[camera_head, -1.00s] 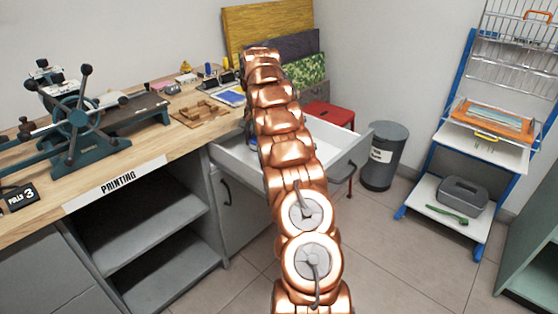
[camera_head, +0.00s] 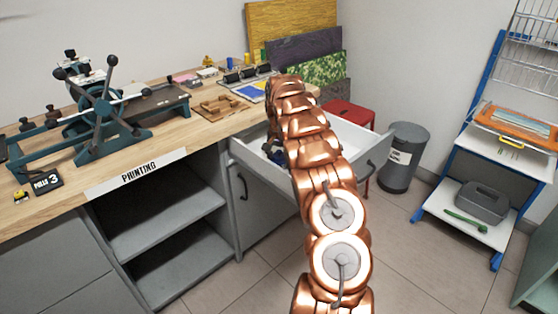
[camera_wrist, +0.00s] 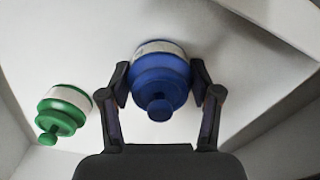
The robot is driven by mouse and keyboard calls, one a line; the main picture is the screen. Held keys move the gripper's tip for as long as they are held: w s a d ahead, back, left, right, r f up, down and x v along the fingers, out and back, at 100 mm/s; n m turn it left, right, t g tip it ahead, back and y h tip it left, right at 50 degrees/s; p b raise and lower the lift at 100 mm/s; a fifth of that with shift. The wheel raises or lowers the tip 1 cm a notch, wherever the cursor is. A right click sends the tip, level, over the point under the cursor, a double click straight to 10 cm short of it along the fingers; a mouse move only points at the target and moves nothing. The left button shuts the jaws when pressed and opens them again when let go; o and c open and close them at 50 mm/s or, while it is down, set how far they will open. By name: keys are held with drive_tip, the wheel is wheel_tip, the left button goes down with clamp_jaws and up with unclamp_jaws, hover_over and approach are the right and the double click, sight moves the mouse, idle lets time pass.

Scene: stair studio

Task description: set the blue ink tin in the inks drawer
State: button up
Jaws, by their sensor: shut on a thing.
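The blue ink tin (camera_wrist: 160,82) shows in the wrist view with a pale label band and a knobbed top. My gripper (camera_wrist: 160,90) is shut on it, one dark finger on each side. The tin is inside the open white drawer (camera_wrist: 240,75); I cannot tell whether it touches the drawer floor. A green tin (camera_wrist: 64,112) of like shape stands to the left, apart from my gripper. In the head view the pulled-out drawer (camera_head: 352,138) is partly covered by my copper arm. A small dark blue patch shows beside the arm there, too small to name.
The wooden bench (camera_head: 150,145) carries a press (camera_head: 105,110) and a brown wooden piece (camera_head: 220,105). A red stool (camera_head: 350,112) and a grey bin (camera_head: 404,155) stand behind and right of the drawer. A blue rack (camera_head: 480,165) is farther right. Floor between is clear.

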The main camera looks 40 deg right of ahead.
drive_tip(key=shift+f, duration=0.1)
drive_tip(key=o, duration=1.5)
drive_tip(key=shift+c, duration=0.2)
wheel_tip(320, 180, up, 11)
drive_tip(key=shift+r, duration=0.55)
drive_tip(key=shift+a, duration=0.1)
